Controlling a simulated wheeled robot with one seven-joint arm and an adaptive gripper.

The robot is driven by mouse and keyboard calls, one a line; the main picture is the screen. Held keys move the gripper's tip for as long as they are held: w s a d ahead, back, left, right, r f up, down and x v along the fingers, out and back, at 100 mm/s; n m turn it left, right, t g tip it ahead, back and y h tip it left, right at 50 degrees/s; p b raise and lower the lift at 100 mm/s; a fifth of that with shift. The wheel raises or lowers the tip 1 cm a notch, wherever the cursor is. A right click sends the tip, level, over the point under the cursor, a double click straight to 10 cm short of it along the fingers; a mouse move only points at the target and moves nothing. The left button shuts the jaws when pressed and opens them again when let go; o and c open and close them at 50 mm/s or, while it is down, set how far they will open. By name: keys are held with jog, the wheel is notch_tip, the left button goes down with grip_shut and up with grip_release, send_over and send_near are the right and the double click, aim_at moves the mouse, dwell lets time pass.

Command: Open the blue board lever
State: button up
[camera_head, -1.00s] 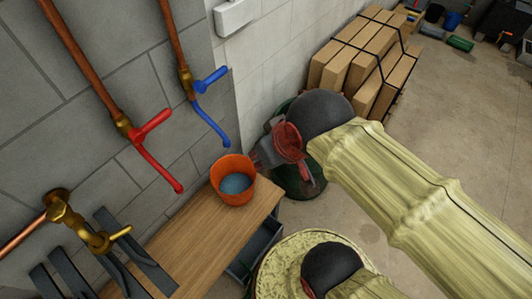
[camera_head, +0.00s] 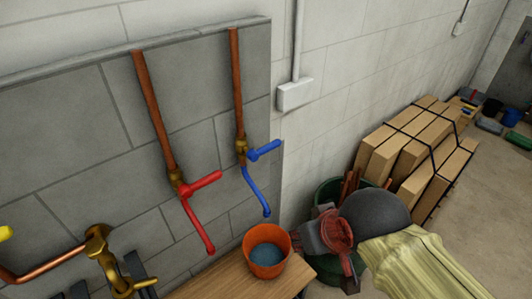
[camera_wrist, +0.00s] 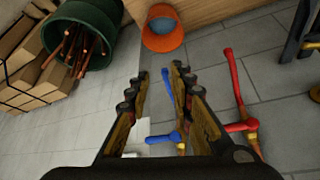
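The blue board lever (camera_head: 265,150) sticks out to the right from a brass valve (camera_head: 241,147) on the right-hand copper pipe. A bent blue spout (camera_head: 256,192) hangs below that valve. In the wrist view the blue lever (camera_wrist: 160,137) lies beyond my fingers, and the blue spout (camera_wrist: 168,90) shows in the gap between them. My gripper (camera_wrist: 160,78) is open and empty. In the head view my gripper (camera_head: 310,238) is to the right of and below the blue lever, apart from it, beside the orange bucket. Its fingertips are hard to make out there.
A red lever (camera_head: 205,180) and red spout (camera_head: 198,226) are left of the blue ones. The orange bucket (camera_head: 250,262) stands on a wooden bench (camera_head: 222,279). A green bin (camera_head: 325,192) and strapped boxes (camera_head: 415,150) stand to the right. A white wall box (camera_head: 294,95) hangs above.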

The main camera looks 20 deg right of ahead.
jog(key=shift+o, duration=0.2)
jog(key=shift+o, duration=0.6)
jog(key=shift+d, duration=0.1)
jog(key=shift+o, duration=1)
jog(key=shift+m+g, duration=0.7)
jog(key=shift+g, duration=0.1)
jog(key=d+f, duration=0.1)
jog(key=f, duration=0.1)
jog(key=d+f, duration=0.2)
jog(key=shift+w+d, duration=0.15)
jog(key=shift+w, duration=0.25)
jog(key=m+t+y+b, duration=0.2)
jog(key=m+y, duration=0.3)
jog(key=y, duration=1)
send_near(277, 146)
jog(key=r+x, duration=0.1)
jog(key=x, duration=0.3)
jog(key=shift+f+b+x, duration=0.2)
jog(key=shift+b+x, duration=0.1)
jog(key=shift+x, duration=1.7)
jog(key=shift+f+b+x, duration=0.25)
jog(key=shift+b+x, duration=0.05)
jog(key=shift+x, duration=1.7)
